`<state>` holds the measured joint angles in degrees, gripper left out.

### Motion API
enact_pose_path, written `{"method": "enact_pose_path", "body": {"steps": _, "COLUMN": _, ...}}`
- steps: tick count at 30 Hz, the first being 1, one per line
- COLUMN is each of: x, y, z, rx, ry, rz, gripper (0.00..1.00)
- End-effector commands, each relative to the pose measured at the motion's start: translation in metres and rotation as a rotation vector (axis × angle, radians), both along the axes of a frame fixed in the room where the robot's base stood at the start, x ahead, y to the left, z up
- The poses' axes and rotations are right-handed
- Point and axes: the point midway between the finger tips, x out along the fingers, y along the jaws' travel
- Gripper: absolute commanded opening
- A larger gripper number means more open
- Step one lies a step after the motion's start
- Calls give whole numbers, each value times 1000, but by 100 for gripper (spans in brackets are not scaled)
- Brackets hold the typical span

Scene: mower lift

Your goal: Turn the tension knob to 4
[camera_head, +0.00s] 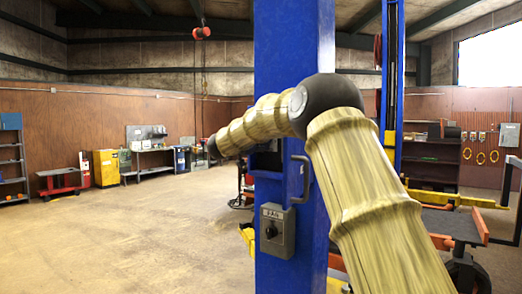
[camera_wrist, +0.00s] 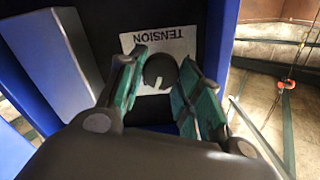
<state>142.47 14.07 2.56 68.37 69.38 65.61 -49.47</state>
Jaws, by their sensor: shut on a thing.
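The tension knob (camera_wrist: 159,71) is dark and rounded, in the wrist view. It sits on a white plate (camera_wrist: 180,46) whose word TENSION appears upside down. My gripper (camera_wrist: 161,66) has its green-padded fingers on either side of the knob and is shut on it. The knob's pointer and any scale numbers cannot be made out. In the head view my arm reaches past the blue post (camera_head: 288,50), and the gripper and tension knob do not show there.
A grey box (camera_head: 277,232) with a black knob and a small label is on the near face of the blue post. A handle (camera_head: 300,180) stands out just above it. A second blue post (camera_head: 393,80) is behind. Open floor (camera_head: 150,235) lies to the left.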

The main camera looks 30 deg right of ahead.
Motion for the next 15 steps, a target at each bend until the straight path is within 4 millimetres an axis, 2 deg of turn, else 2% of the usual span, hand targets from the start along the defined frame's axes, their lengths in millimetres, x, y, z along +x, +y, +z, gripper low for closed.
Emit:
{"method": "enact_pose_path", "body": {"steps": 6, "x": -1, "y": -1, "z": -4, "rx": 64, "ry": -159, "rz": 0, "gripper": 11}}
{"method": "enact_pose_path", "body": {"steps": 15, "x": -1, "y": -1, "z": -2, "rx": 125, "ry": -303, "rz": -1, "gripper": 11}}
